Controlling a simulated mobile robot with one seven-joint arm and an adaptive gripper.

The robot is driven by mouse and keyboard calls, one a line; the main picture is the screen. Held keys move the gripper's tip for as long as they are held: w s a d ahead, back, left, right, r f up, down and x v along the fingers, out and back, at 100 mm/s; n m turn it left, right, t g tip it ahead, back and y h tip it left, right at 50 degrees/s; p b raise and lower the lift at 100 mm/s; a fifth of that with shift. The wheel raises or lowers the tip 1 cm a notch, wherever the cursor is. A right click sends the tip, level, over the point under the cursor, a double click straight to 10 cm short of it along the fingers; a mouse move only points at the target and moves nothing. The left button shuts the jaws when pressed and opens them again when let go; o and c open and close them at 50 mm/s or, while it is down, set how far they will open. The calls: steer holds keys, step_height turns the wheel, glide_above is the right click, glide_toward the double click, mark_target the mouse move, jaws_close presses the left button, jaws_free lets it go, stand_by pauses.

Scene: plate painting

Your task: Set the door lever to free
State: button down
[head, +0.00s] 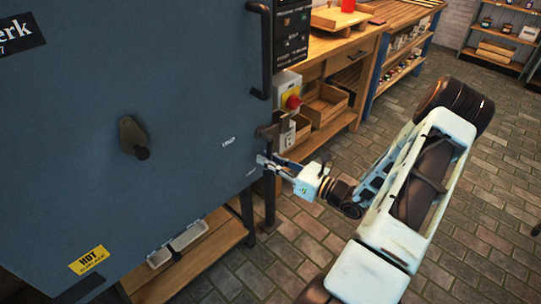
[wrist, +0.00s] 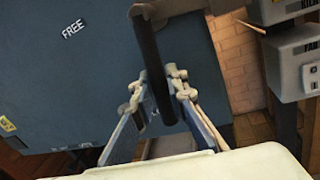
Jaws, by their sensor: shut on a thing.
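The door lever (head: 270,132) is a dark bar at the right edge of the blue cabinet door (head: 190,80). In the wrist view the lever (wrist: 149,50) runs down from the top, and its rounded end lies between my fingers. My gripper (head: 268,163) is shut on the lever's lower part, and it also shows in the wrist view (wrist: 161,80). The word FREE (wrist: 72,28) is printed on the door left of the lever. Two small white labels (head: 228,141) show on the door in the head view, too small to read surely. My fingers hide part of the lever.
A dark vertical handle (head: 260,50) stands above the lever. A dark pivoting latch (head: 132,136) sits mid-door. A wooden bench (head: 330,48) stands behind. The brick floor (head: 480,200) at right is open.

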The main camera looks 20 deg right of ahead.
steer(key=a+m+p, duration=0.1)
steer(key=r+m+p, duration=0.1)
steer(key=m, duration=0.1)
steer(key=s+a+m+t+p, duration=0.1)
steer(key=m, duration=0.1)
steer(key=shift+a+r, duration=0.2)
steer(key=shift+a, duration=0.1)
steer(key=m+p, duration=0.1)
steer(key=a+r+m+p, duration=0.1)
steer(key=m+p, duration=0.1)
steer(key=m, duration=0.1)
steer(key=shift+s+a+r+t, duration=0.3)
steer(key=shift+a+r+t, duration=0.05)
steer(key=shift+t, duration=0.05)
steer(key=r+m+p, duration=0.1)
steer(key=m, duration=0.1)
steer(key=a+r+m+h+p, duration=0.1)
steer(key=m+p, duration=0.1)
steer(key=shift+s+t, duration=0.2)
steer(key=shift+t, duration=0.2)
steer(key=shift+a+r+m+t+h+p, duration=0.1)
steer(key=shift+r+m+h+p, duration=0.2)
steer(key=shift+m+p, duration=0.45)
steer(key=shift+a+r+m+t+h+p, duration=0.15)
steer(key=shift+r+m+p, duration=0.25)
steer(key=shift+m, duration=0.65)
steer(key=shift+r+m+t+h+p, duration=0.1)
steer(key=shift+r+m+h+p, duration=0.25)
steer(key=shift+m, duration=0.55)
steer(key=shift+r, duration=0.1)
